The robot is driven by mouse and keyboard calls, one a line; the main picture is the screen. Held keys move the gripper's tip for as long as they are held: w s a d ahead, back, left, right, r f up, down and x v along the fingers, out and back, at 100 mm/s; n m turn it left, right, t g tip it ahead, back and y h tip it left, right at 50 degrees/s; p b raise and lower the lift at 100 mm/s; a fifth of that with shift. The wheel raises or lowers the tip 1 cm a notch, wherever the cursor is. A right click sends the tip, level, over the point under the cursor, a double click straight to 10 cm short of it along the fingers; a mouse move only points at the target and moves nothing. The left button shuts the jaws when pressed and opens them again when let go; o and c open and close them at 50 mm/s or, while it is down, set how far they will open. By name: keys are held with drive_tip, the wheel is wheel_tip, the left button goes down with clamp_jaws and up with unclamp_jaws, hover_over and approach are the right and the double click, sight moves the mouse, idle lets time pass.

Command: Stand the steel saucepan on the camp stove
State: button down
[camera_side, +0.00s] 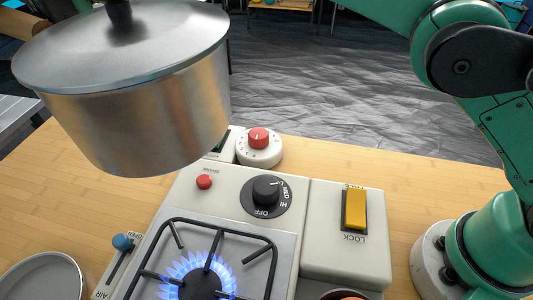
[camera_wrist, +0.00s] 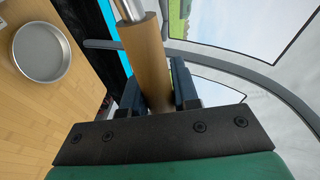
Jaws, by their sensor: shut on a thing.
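The steel saucepan (camera_side: 150,115), with a grey lid (camera_side: 125,45) and black knob on it, hangs in the air at the upper left of the side view. It looks roughly upright, apart from the stove. The camp stove (camera_side: 225,190) stands on the wooden counter, with a black grate (camera_side: 262,252) over a lit blue flame (camera_side: 198,272). In the wrist view my gripper (camera_wrist: 158,88) is shut on a wooden handle (camera_wrist: 145,50) with a metal shaft beyond it. The pan body is out of that view.
A round metal dish (camera_side: 45,280) lies on the counter left of the stove and shows in the wrist view (camera_wrist: 42,52). A box with a yellow lock switch (camera_side: 355,209) adjoins the stove's right. A red-topped dial (camera_side: 259,146) stands behind. The grate is bare where visible.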

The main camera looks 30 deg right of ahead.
drive_tip(key=s+a+n+g+h, duration=0.1)
drive_tip(key=s+a+g, duration=0.1)
drive_tip(key=s+a, duration=0.35)
drive_tip(key=f, duration=1.3)
drive_tip(key=d+f, duration=0.1)
drive_tip(key=f, duration=0.5)
drive_tip(key=shift+s+f, duration=0.15)
drive_tip(key=shift+f, duration=0.05)
drive_tip(key=c, duration=0.7)
unclamp_jaws()
drive_tip(key=shift+f, duration=0.15)
drive_tip(key=shift+o, duration=0.2)
